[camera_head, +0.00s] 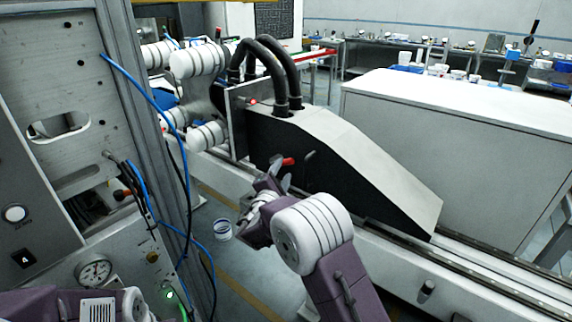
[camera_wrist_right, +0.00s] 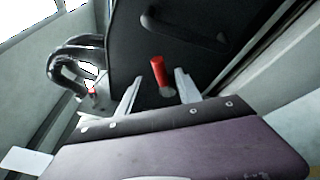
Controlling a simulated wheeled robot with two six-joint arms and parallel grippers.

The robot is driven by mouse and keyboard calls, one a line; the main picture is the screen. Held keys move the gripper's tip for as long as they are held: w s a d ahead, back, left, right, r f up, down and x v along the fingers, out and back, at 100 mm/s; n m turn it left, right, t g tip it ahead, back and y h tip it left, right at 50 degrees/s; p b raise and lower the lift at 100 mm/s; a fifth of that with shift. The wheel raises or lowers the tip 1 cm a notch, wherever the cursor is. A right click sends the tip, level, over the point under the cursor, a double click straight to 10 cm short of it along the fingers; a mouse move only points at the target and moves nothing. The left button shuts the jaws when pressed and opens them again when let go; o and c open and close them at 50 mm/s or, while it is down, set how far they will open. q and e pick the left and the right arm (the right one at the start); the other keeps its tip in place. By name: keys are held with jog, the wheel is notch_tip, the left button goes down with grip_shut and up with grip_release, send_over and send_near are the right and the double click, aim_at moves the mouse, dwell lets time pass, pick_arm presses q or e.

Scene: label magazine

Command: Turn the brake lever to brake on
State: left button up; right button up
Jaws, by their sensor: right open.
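The brake lever, with a red grip (camera_head: 288,161), sticks out from the black side of the wedge-shaped machine housing. In the right wrist view the red grip (camera_wrist_right: 157,72) stands nearly upright above a round grey base. My right gripper (camera_head: 279,173) is open in front of that side. In the right wrist view its two fingers (camera_wrist_right: 159,76) lie left and right of the grip, with gaps on both sides. I cannot tell how deep the grip sits between them. Of my left arm, only a part shows at the lower left of the head view; its gripper is not visible.
The black-sided housing (camera_head: 330,180) stands on a rail (camera_head: 470,270). A dark handle (camera_wrist_right: 185,28) is on its side. A small red-tipped part (camera_head: 252,101) is near the black hoses (camera_head: 275,65). A control panel with a gauge (camera_head: 95,271) and blue cables is at left.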

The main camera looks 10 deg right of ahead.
aim_at(286, 164)
jog(key=x, duration=0.6)
jog(key=shift+w+p, duration=0.15)
jog(key=shift+p, duration=0.15)
grip_shut()
dwell(0.9)
